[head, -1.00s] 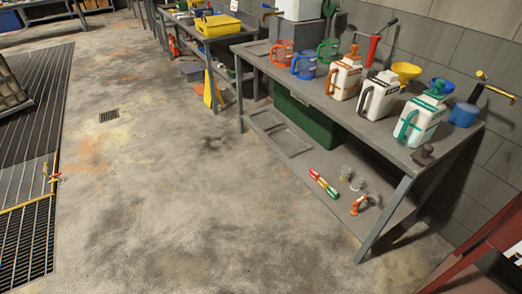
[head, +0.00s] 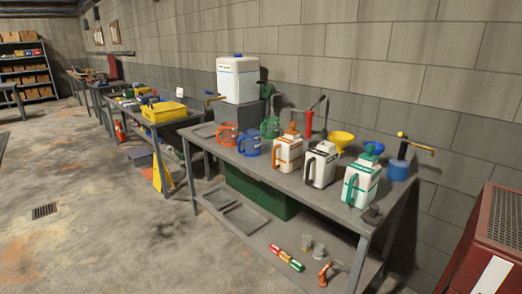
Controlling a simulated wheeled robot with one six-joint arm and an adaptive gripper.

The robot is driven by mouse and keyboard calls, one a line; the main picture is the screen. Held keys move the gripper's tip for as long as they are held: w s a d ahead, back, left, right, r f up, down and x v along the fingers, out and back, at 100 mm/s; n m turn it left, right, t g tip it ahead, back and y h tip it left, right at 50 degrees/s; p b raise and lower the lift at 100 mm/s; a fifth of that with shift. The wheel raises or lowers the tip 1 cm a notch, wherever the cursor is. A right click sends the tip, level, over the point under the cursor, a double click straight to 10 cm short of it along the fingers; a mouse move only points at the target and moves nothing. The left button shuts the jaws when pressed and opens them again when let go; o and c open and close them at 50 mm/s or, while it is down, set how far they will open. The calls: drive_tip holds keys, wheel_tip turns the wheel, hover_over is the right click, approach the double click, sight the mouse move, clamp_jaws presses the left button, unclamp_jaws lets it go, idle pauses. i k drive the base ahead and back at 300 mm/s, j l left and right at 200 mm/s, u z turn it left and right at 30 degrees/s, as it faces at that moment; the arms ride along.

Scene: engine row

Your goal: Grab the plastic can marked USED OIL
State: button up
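Three white plastic cans stand upright in a row on the grey workbench (head: 262,166) in the head view. One has an orange handle and cap (head: 288,154), the middle one a black handle (head: 320,167), and the right one a green handle and cap (head: 361,184). Each bears a label, but the print is too small to read, so I cannot tell which is marked USED OIL. My gripper is not in view.
Orange (head: 227,134), blue (head: 249,144) and green jugs stand left of the cans. A yellow funnel (head: 342,141), red-handled tool and blue container (head: 398,170) stand around them. A red cabinet (head: 487,245) is at the right. The floor left of the bench is mostly clear.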

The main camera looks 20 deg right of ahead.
sight(321, 162)
drive_tip(key=i+z, duration=0.1)
drive_tip(key=z, duration=0.5)
drive_tip(key=i+j+z, duration=0.65)
drive_tip(key=j+z, duration=0.2)
drive_tip(key=j, duration=0.15)
